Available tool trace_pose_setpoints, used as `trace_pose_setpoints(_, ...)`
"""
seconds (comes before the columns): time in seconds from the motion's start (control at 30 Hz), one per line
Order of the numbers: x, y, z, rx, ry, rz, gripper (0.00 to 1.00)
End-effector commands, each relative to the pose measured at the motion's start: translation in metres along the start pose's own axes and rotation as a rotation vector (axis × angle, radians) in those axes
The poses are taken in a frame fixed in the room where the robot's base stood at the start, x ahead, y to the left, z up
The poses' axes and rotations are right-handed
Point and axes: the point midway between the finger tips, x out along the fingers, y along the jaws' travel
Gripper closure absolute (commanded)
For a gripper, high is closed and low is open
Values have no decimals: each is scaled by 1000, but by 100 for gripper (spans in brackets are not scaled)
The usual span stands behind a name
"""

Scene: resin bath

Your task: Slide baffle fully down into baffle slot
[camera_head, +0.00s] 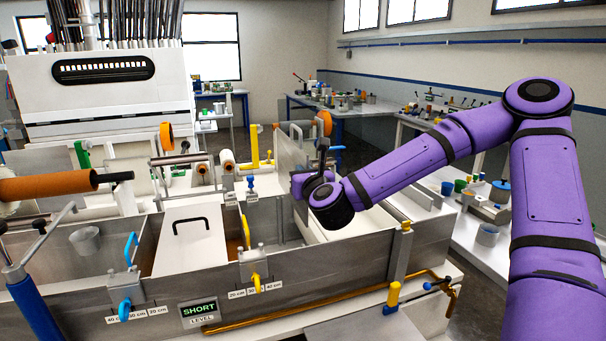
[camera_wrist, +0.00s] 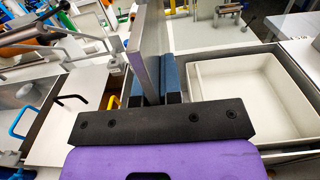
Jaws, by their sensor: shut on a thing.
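The baffle is a thin grey upright plate (camera_head: 289,158) over the right part of the metal bath (camera_head: 365,255). My gripper (camera_head: 301,182) is shut on it from the right side. In the wrist view the plate (camera_wrist: 151,40) stands between my dark blue finger pads (camera_wrist: 155,80). The plate's lower part reaches down near the bath's inner walls. I cannot tell whether its lower edge is inside the slot; the slot itself is hidden behind the plate, my gripper and the bath's front wall.
A white open tray (camera_wrist: 252,95) lies right of the plate. A white lid with a black handle (camera_head: 190,240) covers part of the bath to the left. Blue and yellow clamps stand on the front rim, with a SHORT level display (camera_head: 199,310) below. Rollers stand behind.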

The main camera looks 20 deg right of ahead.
Motion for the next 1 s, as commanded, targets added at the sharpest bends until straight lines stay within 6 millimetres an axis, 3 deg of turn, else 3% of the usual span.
trace_pose_setpoints(0.2, -2, 0, 2, 1, -11, 0, 100)
trace_pose_setpoints(0.73, -2, 1, -31, 1, -9, 1, 100)
trace_pose_setpoints(1.0, -2, 0, -36, 0, -11, 0, 100)
